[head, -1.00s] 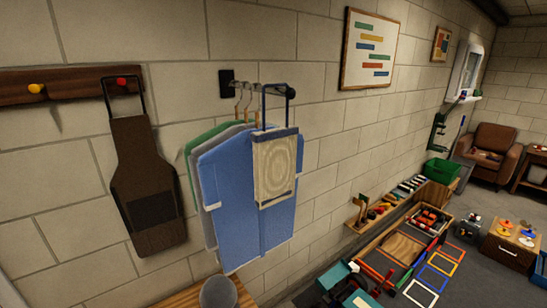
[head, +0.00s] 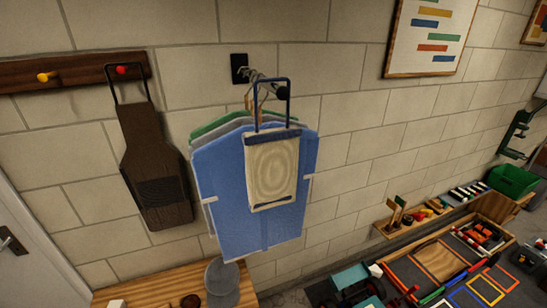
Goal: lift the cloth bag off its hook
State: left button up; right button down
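The cloth bag (head: 271,172) is cream with a pale wood-grain-like pattern and blue trim at its top and bottom. It hangs upright in front of a blue garment (head: 222,190). Its tall blue handle loop (head: 257,105) rises around the outer end of a metal wall rail (head: 262,80). The rail ends in a black ball (head: 283,93), which shows inside the loop. Exactly where the handle rests is hard to tell. Neither of my grippers is in view.
Green and grey garments hang behind the blue one. A brown apron-like bag (head: 155,165) hangs from a red peg (head: 121,70) at left. A wooden bench top (head: 140,288) stands below, with a grey rounded object (head: 222,278). Toys and trays fill the floor at right.

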aim_at(271, 155)
jog(key=i+l+u, duration=0.1)
jog(key=l+u, duration=0.25)
jog(key=l, duration=0.3)
jog(key=l+u, duration=0.3)
jog(key=l, duration=0.3)
jog(key=k+j, duration=0.4)
